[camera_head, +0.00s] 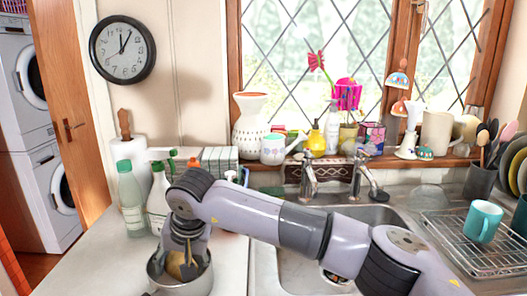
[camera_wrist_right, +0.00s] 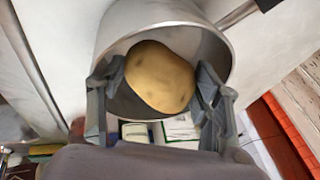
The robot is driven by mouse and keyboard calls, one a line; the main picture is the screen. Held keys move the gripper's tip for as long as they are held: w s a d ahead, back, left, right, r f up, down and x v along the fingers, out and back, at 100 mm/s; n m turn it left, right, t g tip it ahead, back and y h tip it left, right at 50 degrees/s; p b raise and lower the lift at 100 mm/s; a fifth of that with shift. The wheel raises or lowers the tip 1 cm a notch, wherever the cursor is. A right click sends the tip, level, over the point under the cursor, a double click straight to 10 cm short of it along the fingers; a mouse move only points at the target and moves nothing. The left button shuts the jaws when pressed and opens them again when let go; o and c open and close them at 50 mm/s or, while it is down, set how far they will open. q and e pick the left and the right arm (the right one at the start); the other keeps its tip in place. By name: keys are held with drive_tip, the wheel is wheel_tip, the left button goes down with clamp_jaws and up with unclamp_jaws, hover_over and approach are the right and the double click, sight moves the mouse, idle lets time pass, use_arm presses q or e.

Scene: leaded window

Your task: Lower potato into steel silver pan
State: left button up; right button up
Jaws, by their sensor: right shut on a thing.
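A yellow-brown potato (camera_wrist_right: 160,77) is between the two fingers of my right gripper in the right wrist view. My right gripper (camera_head: 187,265) points down and is shut on the potato, which also shows in the head view (camera_head: 176,266). The steel silver pan (camera_head: 160,283) stands on the white counter below, and its wall also shows in the right wrist view (camera_wrist_right: 215,45). The potato and fingertips are within or just over the pan's opening. I cannot tell whether the potato touches the pan's bottom. My left gripper is not in view.
A green-capped bottle (camera_head: 131,200) and a white spray bottle (camera_head: 158,198) stand close behind the pan. The sink (camera_head: 300,268) lies to the right under my right arm. A drying rack (camera_head: 480,250) with a teal mug (camera_head: 484,222) is further right. The counter left of the pan looks clear.

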drive_tip(key=o, duration=1.3)
